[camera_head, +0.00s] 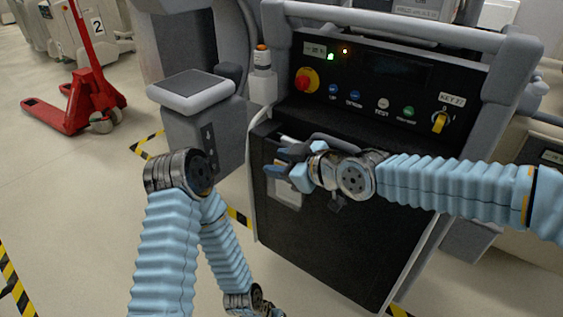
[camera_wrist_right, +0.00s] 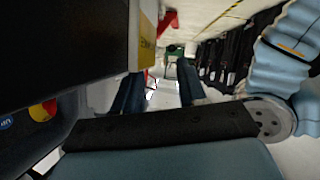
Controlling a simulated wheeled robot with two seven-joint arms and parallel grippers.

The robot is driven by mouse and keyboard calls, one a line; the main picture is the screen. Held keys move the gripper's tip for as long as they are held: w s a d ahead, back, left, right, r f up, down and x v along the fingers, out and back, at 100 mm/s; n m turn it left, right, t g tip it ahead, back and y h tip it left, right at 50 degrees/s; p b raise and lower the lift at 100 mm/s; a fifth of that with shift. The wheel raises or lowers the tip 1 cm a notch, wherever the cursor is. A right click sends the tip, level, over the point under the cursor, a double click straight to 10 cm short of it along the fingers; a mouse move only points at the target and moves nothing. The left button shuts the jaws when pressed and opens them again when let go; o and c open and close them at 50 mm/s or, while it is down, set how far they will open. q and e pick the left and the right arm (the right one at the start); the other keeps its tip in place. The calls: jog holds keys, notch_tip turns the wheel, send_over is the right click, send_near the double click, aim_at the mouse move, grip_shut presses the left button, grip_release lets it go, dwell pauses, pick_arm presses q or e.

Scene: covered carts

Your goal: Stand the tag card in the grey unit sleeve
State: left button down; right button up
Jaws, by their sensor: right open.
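My right gripper (camera_head: 279,163) is open in front of the upper left of the cart's dark front panel. In the right wrist view its two fingers (camera_wrist_right: 159,90) stand apart with a gap between them and no card in it. A pale, flat pocket-like piece (camera_head: 289,193) shows on the front panel just below this gripper, partly hidden by it; I cannot tell whether it is the sleeve or a card. A pale yellow piece with dark lettering (camera_wrist_right: 146,35) shows beside the dark panel in the wrist view.
The cart's control console (camera_head: 370,85) has a red knob (camera_head: 306,79), coloured buttons and a yellow key switch (camera_head: 439,122). A grey box-topped post (camera_head: 195,100) stands left of the cart. A red pallet truck (camera_head: 80,100) is farther back. The floor at left is open.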

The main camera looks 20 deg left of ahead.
jog(key=shift+d, duration=0.1)
jog(key=p+v, duration=0.4)
jog(key=v, duration=0.9)
jog(key=shift+d, duration=0.3)
jog(key=shift+s+r, duration=0.1)
jog(key=shift+s, duration=0.05)
